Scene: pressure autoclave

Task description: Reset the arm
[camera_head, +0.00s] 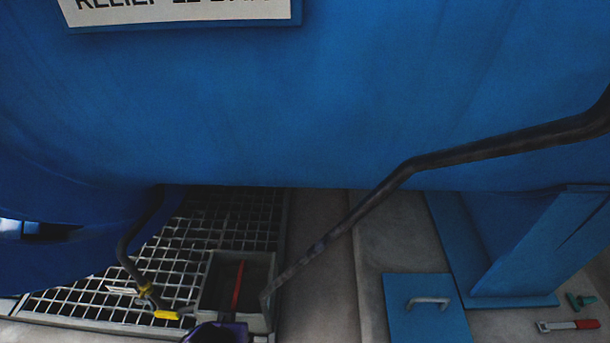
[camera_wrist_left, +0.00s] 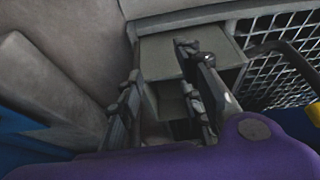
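My left gripper (camera_wrist_left: 160,65) shows in the left wrist view with its two dark fingers apart and nothing between them. Its purple housing fills the bottom of that view. In the head view a purple part of my left arm (camera_head: 216,333) shows at the bottom edge, by the near side of a grey open box (camera_head: 205,290). The fingers cannot be made out there. The box also shows in the wrist view (camera_wrist_left: 160,55), behind the fingers; I cannot tell whether they touch it. My right gripper is in neither view.
The blue vessel (camera_head: 300,110) fills the upper head view. A dark pipe (camera_head: 400,172) slopes down to the box, which holds a red rod (camera_head: 238,288). A yellow-handled valve (camera_head: 166,314) is left on the grating (camera_head: 75,300). A blue handled plate (camera_head: 425,320) and red-handled tool (camera_head: 568,325) lie right.

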